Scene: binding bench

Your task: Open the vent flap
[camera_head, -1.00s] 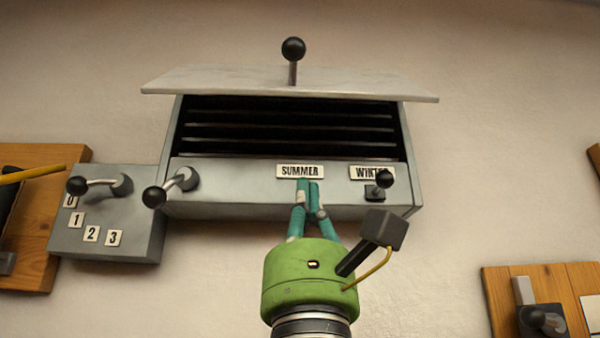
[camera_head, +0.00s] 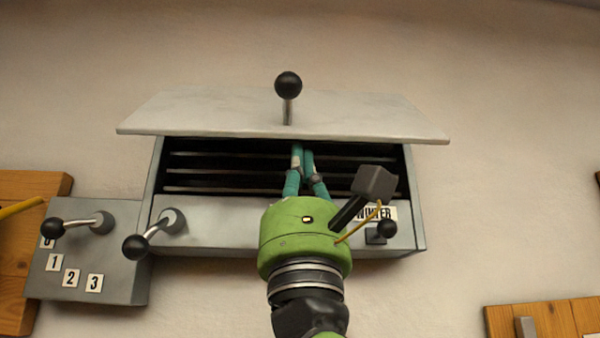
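The vent flap (camera_head: 220,112) is a pale panel hinged on the grey vent box (camera_head: 215,213). It stands tilted outward over the dark slats (camera_head: 215,172), with a black ball knob (camera_head: 288,85) on a short stem on its upper face. My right gripper (camera_head: 302,146) is green with teal fingers. Its fingertips are close together in front of the slats, just below the flap's front edge; I cannot tell whether they touch it. No object shows between the fingers. My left gripper is not in view.
A lever with a black knob (camera_head: 136,247) sticks out at the box's left. A small black-knobbed switch (camera_head: 387,229) sits by the WINTER label (camera_head: 378,213). A numbered grey box (camera_head: 110,270) with a lever stands at left. Wooden boards (camera_head: 548,320) show at both sides.

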